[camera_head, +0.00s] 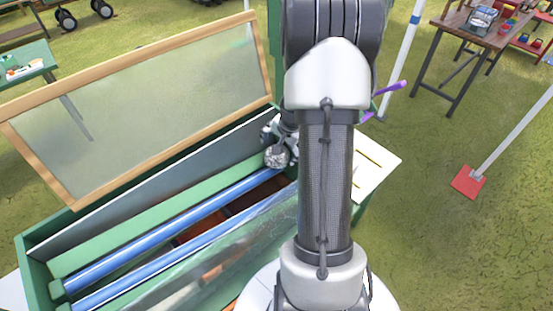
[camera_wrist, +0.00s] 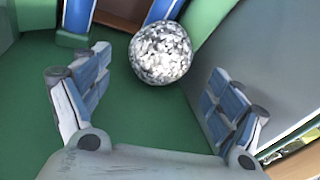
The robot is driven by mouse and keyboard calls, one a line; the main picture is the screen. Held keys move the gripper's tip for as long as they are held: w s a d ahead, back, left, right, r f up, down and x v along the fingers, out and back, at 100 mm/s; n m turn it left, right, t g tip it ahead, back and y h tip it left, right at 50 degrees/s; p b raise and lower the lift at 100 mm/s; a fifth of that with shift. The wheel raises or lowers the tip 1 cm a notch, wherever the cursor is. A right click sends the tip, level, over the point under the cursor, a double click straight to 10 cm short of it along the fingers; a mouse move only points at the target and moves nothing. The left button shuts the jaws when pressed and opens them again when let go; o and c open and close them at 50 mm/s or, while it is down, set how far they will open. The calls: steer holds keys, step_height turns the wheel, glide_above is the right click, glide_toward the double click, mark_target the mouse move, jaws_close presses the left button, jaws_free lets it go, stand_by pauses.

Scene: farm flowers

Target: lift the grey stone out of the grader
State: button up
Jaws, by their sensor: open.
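The grey stone (camera_wrist: 160,52) is round and speckled. It lies in the green grader by its end wall, close to a blue roller (camera_wrist: 162,10). In the head view the stone (camera_head: 277,156) shows at the far right end of the grader (camera_head: 37,262), just left of my arm. My gripper (camera_wrist: 158,103) is open in the wrist view, with one finger on each side and the stone ahead between them, apart from both. In the head view my arm hides most of the gripper.
A wood-framed clear lid (camera_head: 140,100) stands raised along the grader's back. Blue rollers (camera_head: 150,242) run along inside. A clear panel (camera_head: 200,262) lines the front. A white board (camera_head: 375,165) adjoins the right end, and a white post (camera_head: 405,50) stands beyond.

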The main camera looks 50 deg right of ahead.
steer(key=b+x, duration=0.2)
steer(key=x, duration=0.3)
steer(key=shift+w+f, duration=0.2)
steer(key=shift+f, duration=0.15)
steer(key=shift+r, duration=0.1)
steer(key=shift+c, duration=0.6)
steer(key=shift+d+r, duration=0.1)
steer(key=c, duration=1.5)
